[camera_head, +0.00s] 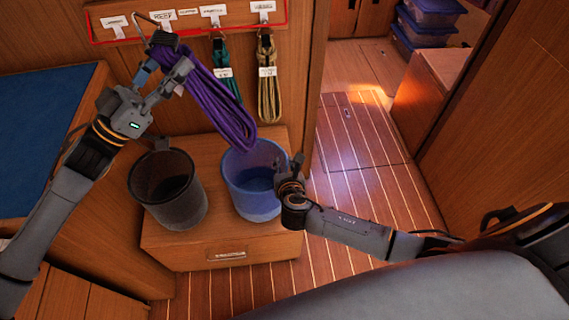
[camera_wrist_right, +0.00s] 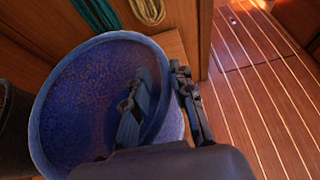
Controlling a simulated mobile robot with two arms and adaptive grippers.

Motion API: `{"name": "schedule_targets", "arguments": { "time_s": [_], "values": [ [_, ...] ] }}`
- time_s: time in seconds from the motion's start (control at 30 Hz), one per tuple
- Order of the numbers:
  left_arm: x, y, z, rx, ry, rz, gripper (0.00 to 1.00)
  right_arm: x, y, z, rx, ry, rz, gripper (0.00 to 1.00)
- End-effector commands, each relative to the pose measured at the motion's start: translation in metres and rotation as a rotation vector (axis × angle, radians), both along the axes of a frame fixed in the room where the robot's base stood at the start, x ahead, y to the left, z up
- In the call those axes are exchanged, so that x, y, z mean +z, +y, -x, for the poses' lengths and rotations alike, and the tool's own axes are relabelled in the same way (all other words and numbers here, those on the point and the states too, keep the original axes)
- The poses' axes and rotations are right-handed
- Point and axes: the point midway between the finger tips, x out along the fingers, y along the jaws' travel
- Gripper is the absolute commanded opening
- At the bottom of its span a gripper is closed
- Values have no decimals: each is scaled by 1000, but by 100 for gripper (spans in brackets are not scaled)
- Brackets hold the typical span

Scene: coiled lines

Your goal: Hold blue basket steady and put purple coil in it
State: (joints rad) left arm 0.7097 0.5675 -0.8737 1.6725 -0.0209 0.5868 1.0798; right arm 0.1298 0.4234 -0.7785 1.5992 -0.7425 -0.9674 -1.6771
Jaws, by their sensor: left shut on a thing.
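The purple coil (camera_head: 212,98) is a long looped bundle. My left gripper (camera_head: 168,82) is shut on its upper part in the head view. The coil slants down to the right, its lower end above the back rim of the blue basket. Its top is close to a wire hook (camera_head: 150,22); I cannot tell if they touch. The blue basket (camera_head: 255,205) stands upright on a low wooden cabinet and looks empty. My right gripper (camera_head: 287,168) is at its right rim. In the right wrist view, the fingers straddle the basket wall (camera_wrist_right: 50,130), one inside and one outside, with a gap between them.
A dark bin (camera_head: 170,205) stands left of the basket on the low cabinet (camera_head: 215,252). A green coil (camera_head: 222,75) and a beige coil (camera_head: 268,85) hang on the wall behind, below a labelled rail (camera_head: 190,22). Open striped floor (camera_head: 370,190) lies to the right.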

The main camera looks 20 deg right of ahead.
Motion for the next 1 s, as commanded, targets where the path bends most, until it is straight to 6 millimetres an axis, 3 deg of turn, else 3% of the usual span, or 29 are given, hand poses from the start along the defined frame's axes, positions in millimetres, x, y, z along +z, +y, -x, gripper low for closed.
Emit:
{"name": "schedule_targets", "arguments": {
  "time_s": [0.1,0.47,1.0],
  "values": [
    [2,0,0,-1,-3,3,0,0,0,0,0,0,0,0],
    [0,0,0,-1,-1,3,0,-1,0,1,0,1,1,0],
    [-36,0,0,-1,-1,3,0,-1,0,1,0,3,0,0]
  ]
}}
